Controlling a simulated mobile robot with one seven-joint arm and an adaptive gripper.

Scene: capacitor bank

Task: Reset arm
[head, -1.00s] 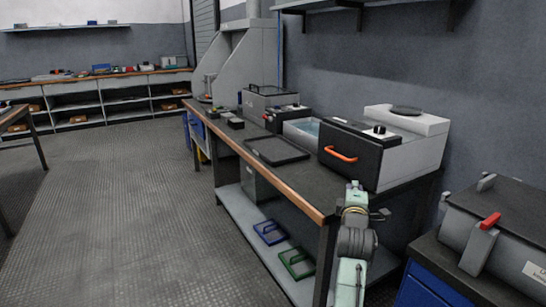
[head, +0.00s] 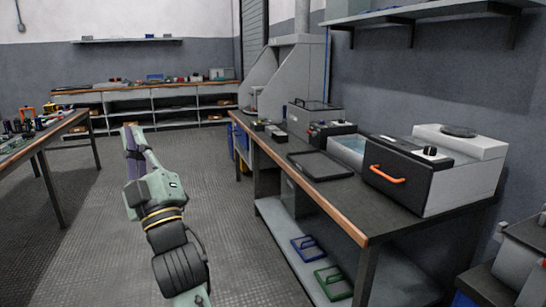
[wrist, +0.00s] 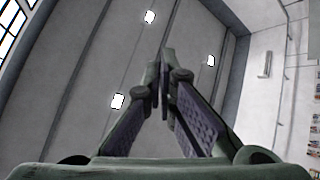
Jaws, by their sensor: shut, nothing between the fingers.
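My arm rises from the bottom of the head view, left of the workbench (head: 350,232) and over open floor. My gripper (wrist: 165,95) shows in the wrist view with its two fingers meeting at the tips and nothing between them. Behind the fingers there is only the ceiling with its lights and a wall. In the head view the far end of my arm points up and its fingertips are hard to make out.
Another table (head: 48,138) stands left. Floor between is clear.

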